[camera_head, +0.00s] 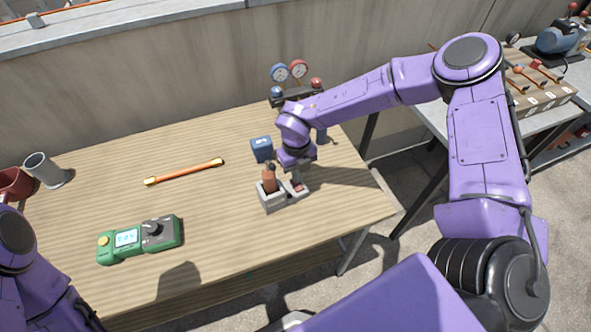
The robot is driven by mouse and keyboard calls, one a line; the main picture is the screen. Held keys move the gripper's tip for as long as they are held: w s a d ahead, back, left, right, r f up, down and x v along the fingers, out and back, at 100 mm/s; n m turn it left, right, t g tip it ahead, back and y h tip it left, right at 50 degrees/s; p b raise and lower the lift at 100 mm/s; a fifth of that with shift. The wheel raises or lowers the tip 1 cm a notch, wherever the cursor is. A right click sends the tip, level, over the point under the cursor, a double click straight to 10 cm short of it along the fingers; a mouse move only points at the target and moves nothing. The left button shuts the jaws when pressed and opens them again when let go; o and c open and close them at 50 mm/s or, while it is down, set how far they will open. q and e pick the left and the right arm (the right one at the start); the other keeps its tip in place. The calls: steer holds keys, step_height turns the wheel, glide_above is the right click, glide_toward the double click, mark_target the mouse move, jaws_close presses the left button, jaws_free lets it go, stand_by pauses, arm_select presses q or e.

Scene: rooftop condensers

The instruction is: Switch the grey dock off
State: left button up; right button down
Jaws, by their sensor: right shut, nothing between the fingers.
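The grey dock (273,205) stands on the wooden table, right of its middle. A brown-orange tool (269,180) with a dark top sits upright in it. My right gripper (297,182) points down at the right part of the dock, shut, with nothing seen between its fingers. Its tips are at or just above a small reddish spot there; I cannot tell whether they touch. The gripper partly hides that side, and the state of any switch is not readable. Of my left arm, only purple links show at the lower left; its gripper is out of view.
On the table (215,235) are a green meter (140,238), an orange bar with yellow ends (185,172), a blue box (261,149), a grey cup (46,170) and a gauge manifold (296,93). The table's front middle is clear. A second table stands right.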

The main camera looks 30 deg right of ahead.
steer(key=shift+s+f, duration=0.4)
steer(key=shift+s, duration=0.35)
steer(key=r+p, duration=0.1)
steer(key=r, duration=0.1)
steer(key=r+p, duration=0.1)
steer(key=p, duration=0.1)
steer(key=w+r+p, duration=0.1)
steer(key=r, duration=0.1)
steer(key=shift+r+p, duration=0.35)
steer(key=shift+r+b, duration=0.5)
steer(key=shift+b, duration=0.5)
step_height(320, 180, up, 8)
steer(key=b, duration=0.1)
steer(key=shift+w, duration=0.3)
